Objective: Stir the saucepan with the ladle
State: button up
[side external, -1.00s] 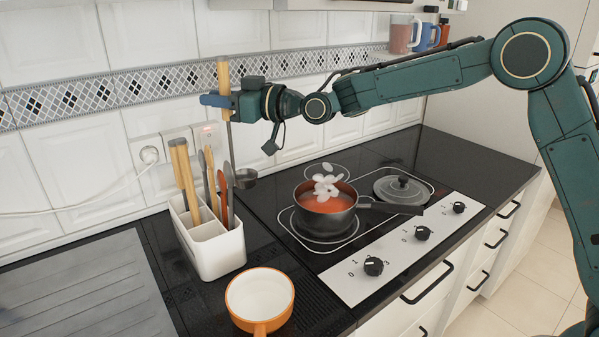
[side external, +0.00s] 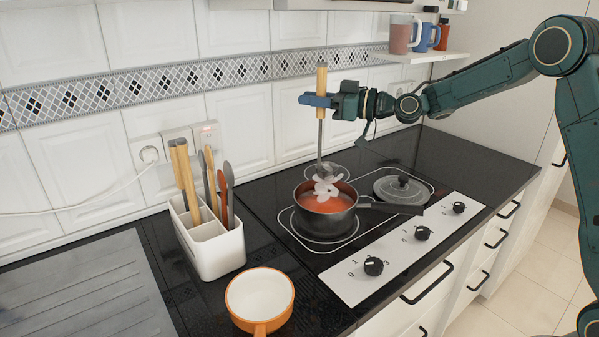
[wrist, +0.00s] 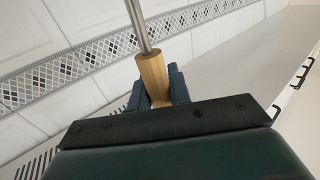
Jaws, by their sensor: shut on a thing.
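The dark saucepan (side external: 325,219) holds red-orange contents and stands on the front left hob ring, its handle pointing right. White steam puffs hang over it. My gripper (side external: 318,100) is shut on the wooden handle of the ladle (side external: 320,133), which hangs upright with its metal shaft pointing down. The ladle's lower end is over the back part of the saucepan; steam partly hides its bowl, and I cannot tell whether it is inside the pan. In the wrist view, the wooden handle (wrist: 152,72) sits between the blue fingers of my gripper (wrist: 160,92).
A white utensil holder (side external: 217,249) with several utensils stands left of the hob. An orange-rimmed pan (side external: 260,297) is at the front. A grey lid (side external: 401,190) lies at the hob's right. Mugs stand on a shelf (side external: 420,57) behind my arm.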

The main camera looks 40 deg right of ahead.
jog(key=shift+f, duration=1.75)
notch_tip(320, 180, down, 9)
jog(key=shift+r, duration=0.15)
dwell(1.1)
jog(key=shift+w, duration=0.1)
dwell(0.7)
